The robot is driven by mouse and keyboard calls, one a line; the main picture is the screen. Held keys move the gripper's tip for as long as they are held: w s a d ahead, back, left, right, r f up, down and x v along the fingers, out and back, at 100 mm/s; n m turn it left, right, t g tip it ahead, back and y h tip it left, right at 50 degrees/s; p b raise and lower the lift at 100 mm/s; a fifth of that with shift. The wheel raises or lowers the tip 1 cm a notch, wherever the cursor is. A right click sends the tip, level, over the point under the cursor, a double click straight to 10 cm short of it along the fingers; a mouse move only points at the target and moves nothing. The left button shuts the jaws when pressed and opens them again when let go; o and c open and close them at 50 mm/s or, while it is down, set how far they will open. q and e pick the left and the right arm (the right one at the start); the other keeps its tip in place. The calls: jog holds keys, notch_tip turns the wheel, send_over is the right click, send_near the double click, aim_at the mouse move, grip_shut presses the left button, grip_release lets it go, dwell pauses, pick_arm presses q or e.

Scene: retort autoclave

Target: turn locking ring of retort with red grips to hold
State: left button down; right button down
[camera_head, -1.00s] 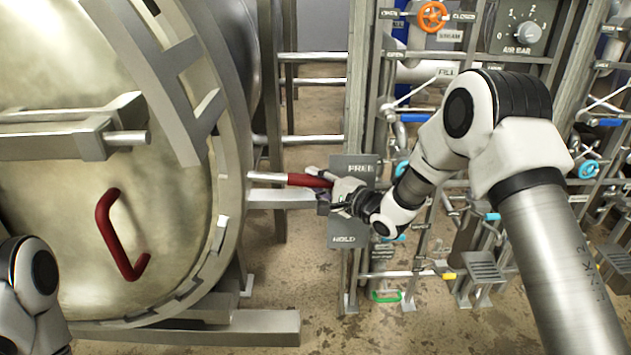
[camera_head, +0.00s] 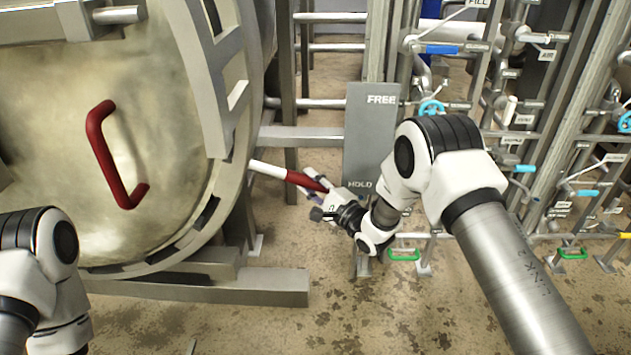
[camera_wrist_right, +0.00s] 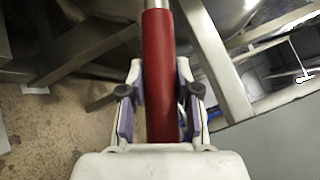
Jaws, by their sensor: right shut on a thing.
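The retort's round door (camera_head: 165,115) fills the left of the head view, with the locking ring (camera_head: 222,135) around its edge. A lever with a red grip (camera_head: 307,181) sticks out from the ring to the right, tilted slightly down. My right gripper (camera_head: 318,190) is shut on this red grip, which also runs between the fingers in the right wrist view (camera_wrist_right: 160,80). The grip end is level with the HOLD mark on the grey FREE/HOLD plate (camera_head: 370,135). A red door handle (camera_head: 112,155) is on the door. My left arm shows at the lower left; its gripper is out of view.
A rack of pipes and valves with blue handles (camera_head: 440,50) stands at the right. A steel beam (camera_head: 210,288) runs low in front of the retort. The floor (camera_head: 300,325) between is clear.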

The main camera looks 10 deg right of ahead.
jog(key=shift+s+a+f+g, duration=0.1)
jog(key=shift+s+f+g, duration=0.05)
jog(key=shift+f, duration=0.25)
jog(key=shift+s+a+f+g, duration=0.1)
jog(key=shift+f+g, duration=0.05)
jog(key=shift+f, duration=0.25)
jog(key=c, duration=0.9)
grip_release()
jog(key=shift+a, duration=0.1)
jog(key=shift+o, duration=0.4)
jog(key=shift+w+a+f, duration=0.1)
jog(key=shift+w+f, duration=0.05)
jog(key=shift+f, duration=0.1)
jog(key=shift+r, duration=0.2)
jog(key=shift+d, duration=0.35)
jog(key=v, duration=1.1)
jog(key=shift+s, duration=0.4)
